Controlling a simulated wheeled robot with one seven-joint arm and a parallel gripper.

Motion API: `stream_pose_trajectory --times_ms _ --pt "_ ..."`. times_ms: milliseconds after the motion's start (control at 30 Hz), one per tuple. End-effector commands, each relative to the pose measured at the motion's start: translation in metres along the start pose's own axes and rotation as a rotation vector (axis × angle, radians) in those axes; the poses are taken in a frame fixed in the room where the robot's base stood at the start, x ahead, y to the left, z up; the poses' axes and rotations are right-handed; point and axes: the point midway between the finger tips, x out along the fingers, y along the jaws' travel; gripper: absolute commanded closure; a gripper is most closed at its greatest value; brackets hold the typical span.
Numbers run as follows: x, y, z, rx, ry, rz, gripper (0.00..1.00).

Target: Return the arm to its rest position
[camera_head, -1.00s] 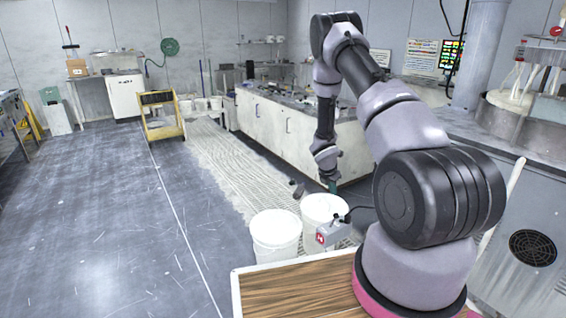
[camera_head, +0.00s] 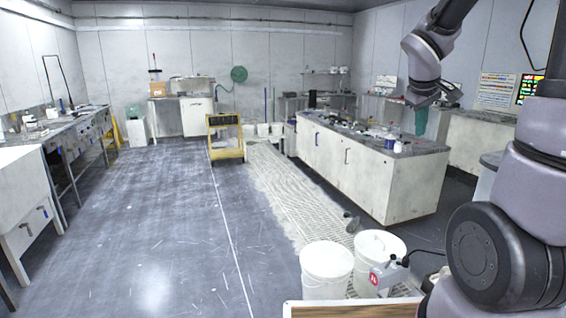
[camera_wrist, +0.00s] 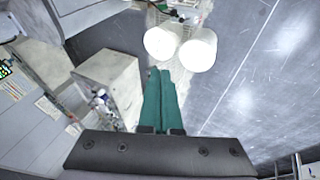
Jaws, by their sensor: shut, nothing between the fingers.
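My gripper (camera_head: 421,121) hangs at the upper right of the head view, pointing down, in front of the white island bench. Its green fingers show in the wrist view (camera_wrist: 162,100), pressed together side by side with nothing held. My arm rises from the lower right of the head view and leaves the frame at the top before coming back down to the wrist. The fingertips look clear of any surface.
Two white buckets (camera_head: 327,268) (camera_head: 380,246) stand on the floor in front of me. The cluttered island bench (camera_head: 330,158) is beyond them. A yellow cart (camera_head: 226,138) stands further back. The floor at left centre is open.

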Motion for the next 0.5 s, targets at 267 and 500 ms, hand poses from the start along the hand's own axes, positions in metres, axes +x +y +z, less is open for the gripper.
stream_pose_trajectory --times_ms 267,500 --pt "-0.111 -0.054 0.054 0.480 0.114 -0.207 1.00" --pt "-0.168 -0.103 0.087 0.739 0.174 -0.408 1.00"
